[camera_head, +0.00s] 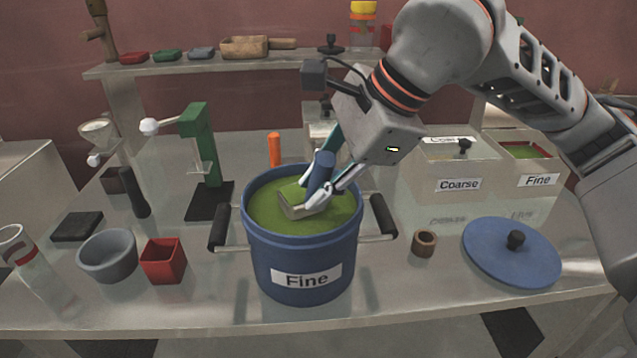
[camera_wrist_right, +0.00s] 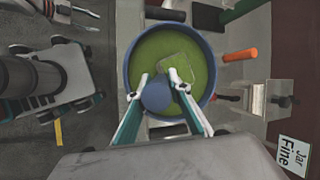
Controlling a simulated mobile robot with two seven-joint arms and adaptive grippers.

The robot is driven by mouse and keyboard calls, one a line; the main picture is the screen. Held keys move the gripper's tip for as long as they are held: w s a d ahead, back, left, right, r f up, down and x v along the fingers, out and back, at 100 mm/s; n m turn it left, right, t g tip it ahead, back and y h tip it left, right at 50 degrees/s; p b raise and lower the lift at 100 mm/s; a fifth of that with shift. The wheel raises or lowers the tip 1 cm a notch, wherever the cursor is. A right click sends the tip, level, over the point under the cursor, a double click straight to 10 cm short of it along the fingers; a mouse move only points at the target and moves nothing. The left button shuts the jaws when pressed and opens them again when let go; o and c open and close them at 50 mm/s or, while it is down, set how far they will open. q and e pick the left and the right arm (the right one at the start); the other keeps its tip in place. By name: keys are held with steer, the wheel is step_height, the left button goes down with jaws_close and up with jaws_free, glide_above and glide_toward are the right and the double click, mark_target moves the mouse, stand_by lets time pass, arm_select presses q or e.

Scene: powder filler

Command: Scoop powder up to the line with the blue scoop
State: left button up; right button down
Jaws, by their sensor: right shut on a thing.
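The blue tub (camera_head: 303,265) labelled Fine stands open near the front of the table, with green powder (camera_head: 268,208) inside. My right gripper (camera_head: 318,190) is over the tub, shut on the blue handle of the blue scoop (camera_head: 321,170). The scoop's pale metal head (camera_head: 296,206) is at the powder surface, and how deep it sits cannot be told. In the right wrist view the round blue handle end (camera_wrist_right: 157,97) is between the fingers, above the powder (camera_wrist_right: 190,55). My left gripper is not clearly in the head view.
The blue lid (camera_head: 512,253) lies right of the tub, beside a small brown ring (camera_head: 424,243). A grey bowl (camera_head: 108,255) and red square cup (camera_head: 163,261) stand left. The green press (camera_head: 204,150) and orange cylinder (camera_head: 274,149) stand behind. Coarse (camera_head: 458,170) and Fine boxes are at right.

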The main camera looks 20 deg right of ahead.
mark_target(318, 157)
steer(key=shift+r, duration=0.15)
step_height(318, 157, up, 4)
steer(key=p, duration=0.3)
steer(key=shift+r, duration=0.15)
steer(key=shift+r+p, duration=1.35)
steer(key=shift+r, duration=0.65)
steer(key=shift+s+f, duration=0.1)
